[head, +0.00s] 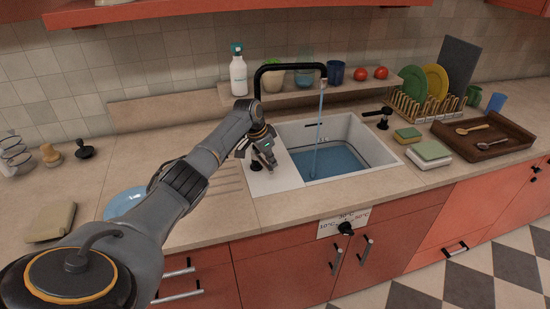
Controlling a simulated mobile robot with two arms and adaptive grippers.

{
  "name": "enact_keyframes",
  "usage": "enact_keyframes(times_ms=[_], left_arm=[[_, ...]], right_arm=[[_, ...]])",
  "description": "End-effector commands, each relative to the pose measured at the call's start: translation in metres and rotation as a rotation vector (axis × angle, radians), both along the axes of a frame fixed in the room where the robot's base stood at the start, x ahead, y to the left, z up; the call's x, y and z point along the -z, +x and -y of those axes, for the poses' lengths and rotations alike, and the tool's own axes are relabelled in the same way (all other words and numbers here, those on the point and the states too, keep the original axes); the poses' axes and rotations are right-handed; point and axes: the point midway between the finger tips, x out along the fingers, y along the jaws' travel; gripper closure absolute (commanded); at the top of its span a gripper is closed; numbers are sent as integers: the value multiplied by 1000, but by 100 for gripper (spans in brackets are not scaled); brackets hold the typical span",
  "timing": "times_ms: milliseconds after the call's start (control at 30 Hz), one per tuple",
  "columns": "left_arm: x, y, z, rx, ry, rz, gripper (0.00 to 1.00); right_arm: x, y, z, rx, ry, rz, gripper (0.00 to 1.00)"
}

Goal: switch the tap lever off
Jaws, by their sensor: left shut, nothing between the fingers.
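The black tap (290,67) arches over the white sink (290,174), and a stream of water (319,120) runs from its spout into the basin. A black lever-like fitting (381,116) stands at the sink's right rear rim. My left gripper (271,162) is shut and empty above the sink's left rim, in front of the tap's base, which is hidden. It is well left of the right-hand fitting. My right gripper is not in view.
Water stands in the basin. A black knob (345,228) with temperature labels is on the cabinet front. Sponges (430,152), a wooden tray (478,148) with spoons and a dish rack (420,108) are on the right. A spray bottle (238,76) stands behind my arm.

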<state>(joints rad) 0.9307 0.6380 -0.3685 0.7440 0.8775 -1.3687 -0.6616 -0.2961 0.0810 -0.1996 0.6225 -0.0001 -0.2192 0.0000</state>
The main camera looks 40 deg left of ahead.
Motion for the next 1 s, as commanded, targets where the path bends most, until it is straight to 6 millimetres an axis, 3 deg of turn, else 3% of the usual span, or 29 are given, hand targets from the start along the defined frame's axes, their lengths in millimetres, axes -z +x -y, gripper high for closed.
enact_keyframes(times_ms=[200,1000], left_arm=[[1,-8,-2,140,-1,-2,100],[1,-14,-5,133,2,-5,100]], right_arm=[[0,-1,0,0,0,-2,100],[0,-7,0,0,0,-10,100]])
